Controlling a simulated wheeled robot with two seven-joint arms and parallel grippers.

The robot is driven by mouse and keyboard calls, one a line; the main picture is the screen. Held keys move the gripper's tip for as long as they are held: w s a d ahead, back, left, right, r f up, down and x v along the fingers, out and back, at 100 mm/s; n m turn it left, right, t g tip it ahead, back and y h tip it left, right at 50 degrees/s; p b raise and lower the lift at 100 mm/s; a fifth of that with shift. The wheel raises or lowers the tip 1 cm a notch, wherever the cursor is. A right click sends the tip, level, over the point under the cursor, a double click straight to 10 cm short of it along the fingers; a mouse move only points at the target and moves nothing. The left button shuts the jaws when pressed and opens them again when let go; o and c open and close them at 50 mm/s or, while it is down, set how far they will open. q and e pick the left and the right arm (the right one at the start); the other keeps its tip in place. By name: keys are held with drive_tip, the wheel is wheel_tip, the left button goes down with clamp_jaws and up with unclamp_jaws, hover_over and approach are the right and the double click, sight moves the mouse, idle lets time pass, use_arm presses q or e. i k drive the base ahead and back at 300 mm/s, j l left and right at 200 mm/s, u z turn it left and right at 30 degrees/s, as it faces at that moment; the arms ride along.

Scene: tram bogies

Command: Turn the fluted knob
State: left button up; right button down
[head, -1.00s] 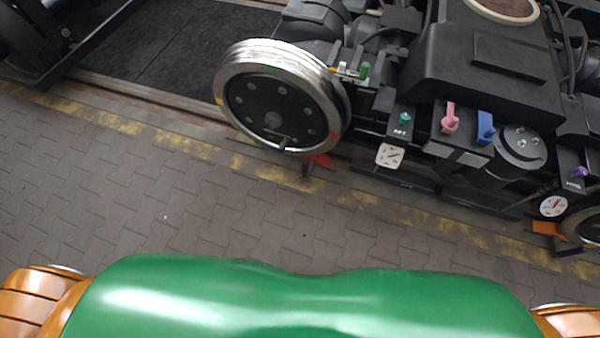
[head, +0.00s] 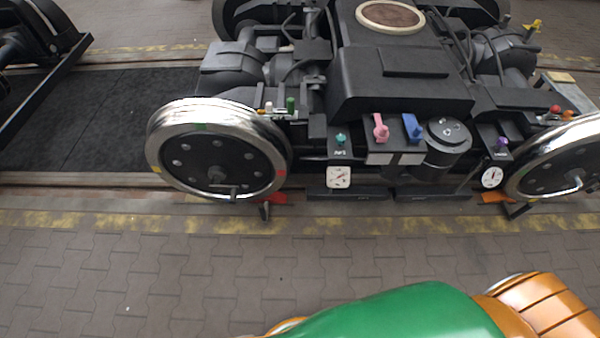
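Several small knobs show on the bogie, and at this size I cannot tell which one is fluted. A teal knob (head: 341,139) sits on a dark box above a white square gauge (head: 339,177). A green cylindrical piece (head: 290,104) stands just right of the left wheel's top. A red knob (head: 555,109) is at the far right. Neither of my grippers is in view.
A pink lever (head: 380,128) and a blue lever (head: 412,127) stand between the teal and purple knobs, beside a black canister (head: 447,141). Wheels (head: 217,150) (head: 560,160) flank them. Red and orange wedges lie by the wheels. The paved floor (head: 180,270) in front is clear.

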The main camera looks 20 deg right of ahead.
sight(340, 138)
drive_tip(key=i+l, duration=0.15)
drive_tip(key=l, duration=0.25)
drive_tip(key=i+l, duration=0.1)
drive_tip(key=l, duration=0.35)
drive_tip(key=i+l, duration=0.15)
drive_tip(key=l, duration=0.25)
drive_tip(key=i+l, duration=0.1)
drive_tip(key=l, duration=0.3)
drive_tip(key=l+u, duration=0.1)
drive_tip(key=i, duration=0.05)
